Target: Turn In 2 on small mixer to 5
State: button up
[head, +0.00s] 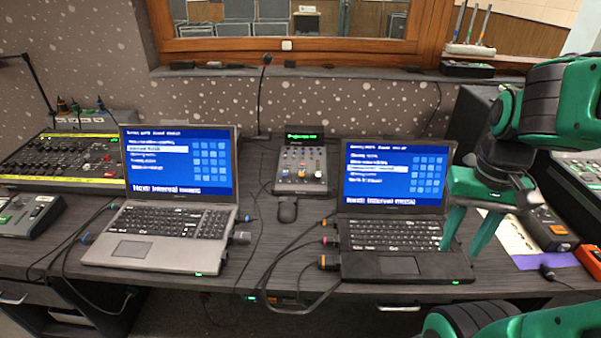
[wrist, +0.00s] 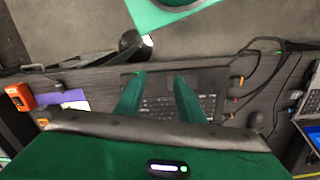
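A small mixer (head: 302,168) with several knobs, faders and a lit green display stands on the desk between the two laptops in the head view. Its knob labels are too small to read, so I cannot tell which knob is In 2 or where it points. My gripper (head: 462,248) is to the right of the mixer, pointing down over the right edge of the black laptop. Its two green fingers are apart with nothing between them. The wrist view shows the open gripper (wrist: 159,76) above the laptop keyboard; I cannot make out the small mixer there.
The black laptop (head: 370,268) and the grey laptop (head: 135,250) flank the mixer, screens raised. A mouse (head: 287,212) lies in front of it, and a gooseneck microphone (head: 262,95) stands behind. A large mixing desk (head: 65,158) is at left. Cables cross the front middle.

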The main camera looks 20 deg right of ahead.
jog(key=w+a+r+n+t, duration=0.25)
jog(key=w+a, duration=0.25)
jog(key=w, duration=0.6)
jog(key=m+g, duration=0.2)
jog(key=m, duration=0.7)
send_over(302, 174)
notch_tip(302, 174, down, 7)
jog(key=shift+t, duration=0.35)
notch_tip(302, 174, down, 10)
jog(key=shift+s+f, duration=0.1)
